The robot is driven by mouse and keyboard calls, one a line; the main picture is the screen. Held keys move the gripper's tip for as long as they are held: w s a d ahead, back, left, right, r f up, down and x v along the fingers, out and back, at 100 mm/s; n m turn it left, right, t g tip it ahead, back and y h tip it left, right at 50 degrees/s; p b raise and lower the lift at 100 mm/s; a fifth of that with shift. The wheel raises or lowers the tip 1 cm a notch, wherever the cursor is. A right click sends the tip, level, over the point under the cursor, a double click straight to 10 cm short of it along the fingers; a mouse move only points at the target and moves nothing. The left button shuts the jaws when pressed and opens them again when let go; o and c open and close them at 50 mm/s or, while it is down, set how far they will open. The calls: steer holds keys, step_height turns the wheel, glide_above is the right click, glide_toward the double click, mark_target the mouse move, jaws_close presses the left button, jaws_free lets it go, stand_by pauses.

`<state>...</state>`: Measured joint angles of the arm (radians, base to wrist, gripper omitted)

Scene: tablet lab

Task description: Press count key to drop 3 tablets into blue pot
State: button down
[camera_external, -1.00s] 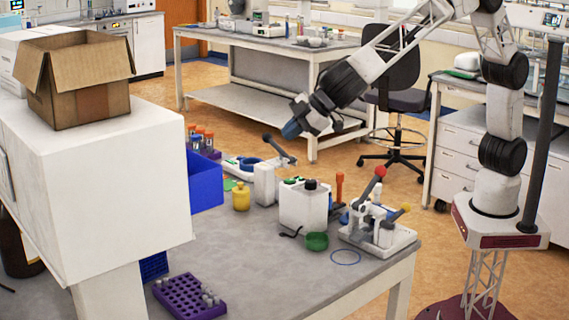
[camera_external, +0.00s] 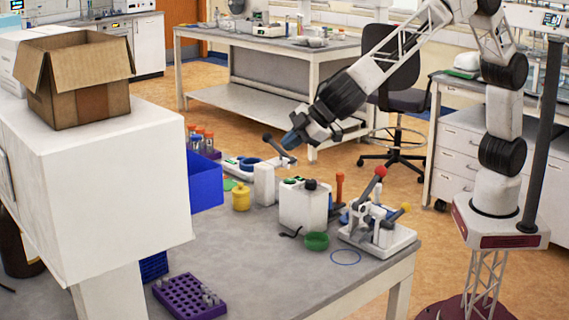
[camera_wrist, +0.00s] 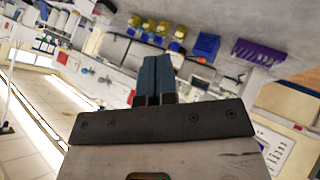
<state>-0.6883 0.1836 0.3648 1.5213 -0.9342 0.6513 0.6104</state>
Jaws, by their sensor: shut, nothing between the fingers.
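A white counter unit (camera_external: 303,206) with small green marks and a dark round cap on top stands on the near bench; I take it for the tablet counter, but its keys are too small to read. A green pot (camera_external: 316,241) sits at its front. I cannot make out a blue pot for certain; a small blue item (camera_external: 344,218) shows partly behind the lever press. My gripper (camera_external: 289,139) is shut and empty, in the air above and behind the counter unit. Its blue fingers also show together in the wrist view (camera_wrist: 155,78).
A lever press (camera_external: 380,228) with a red knob stands right of the counter. A yellow pot (camera_external: 241,197), a blue bin (camera_external: 205,180) and a purple rack (camera_external: 189,297) are to the left. A thin blue ring (camera_external: 346,257) marks clear bench at the front right.

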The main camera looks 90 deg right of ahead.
mark_target(290, 180)
steer(key=shift+f, duration=3.15)
